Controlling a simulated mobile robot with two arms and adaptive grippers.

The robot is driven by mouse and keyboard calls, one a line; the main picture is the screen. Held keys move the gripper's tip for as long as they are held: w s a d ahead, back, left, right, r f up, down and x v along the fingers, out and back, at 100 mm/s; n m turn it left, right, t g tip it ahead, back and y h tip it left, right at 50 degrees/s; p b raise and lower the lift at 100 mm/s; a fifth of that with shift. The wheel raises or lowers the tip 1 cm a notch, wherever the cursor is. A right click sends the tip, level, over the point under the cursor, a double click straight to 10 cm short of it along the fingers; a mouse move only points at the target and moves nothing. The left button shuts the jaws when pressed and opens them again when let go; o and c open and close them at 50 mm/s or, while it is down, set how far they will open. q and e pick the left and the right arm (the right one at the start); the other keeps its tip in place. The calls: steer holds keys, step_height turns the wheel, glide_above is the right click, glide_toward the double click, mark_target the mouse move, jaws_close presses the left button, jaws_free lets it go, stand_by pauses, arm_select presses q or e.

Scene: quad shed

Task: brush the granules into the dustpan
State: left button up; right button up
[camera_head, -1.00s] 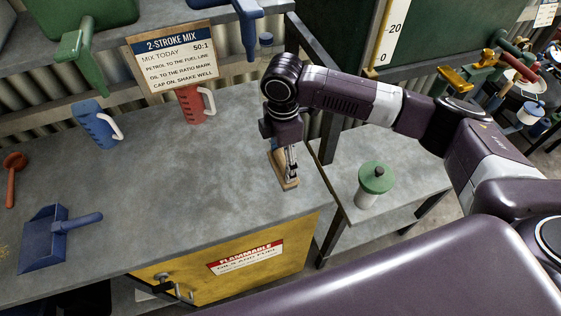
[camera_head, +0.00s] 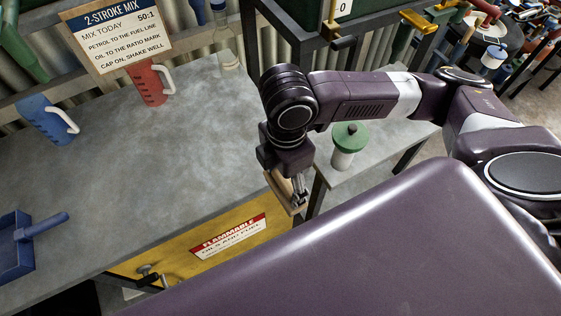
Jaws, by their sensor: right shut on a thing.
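My right gripper (camera_head: 298,196) points down at the right end of the grey bench (camera_head: 150,150). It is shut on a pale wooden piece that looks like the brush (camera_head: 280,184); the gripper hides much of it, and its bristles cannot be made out. It is at the bench's right edge; I cannot tell whether it touches the top. The blue dustpan (camera_head: 14,252) lies on the bench at the far left, cut off by the picture edge, its handle pointing right. No granules are visible now. My left gripper is not in view.
A blue jug (camera_head: 42,120), a red jug (camera_head: 148,84), a clear bottle (camera_head: 228,62) and a mix sign (camera_head: 115,35) stand at the back. A green-lidded container (camera_head: 348,148) is on a lower table at right. The middle of the bench is clear.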

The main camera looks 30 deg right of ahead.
steer(key=o, duration=0.6)
steer(key=c, duration=0.4)
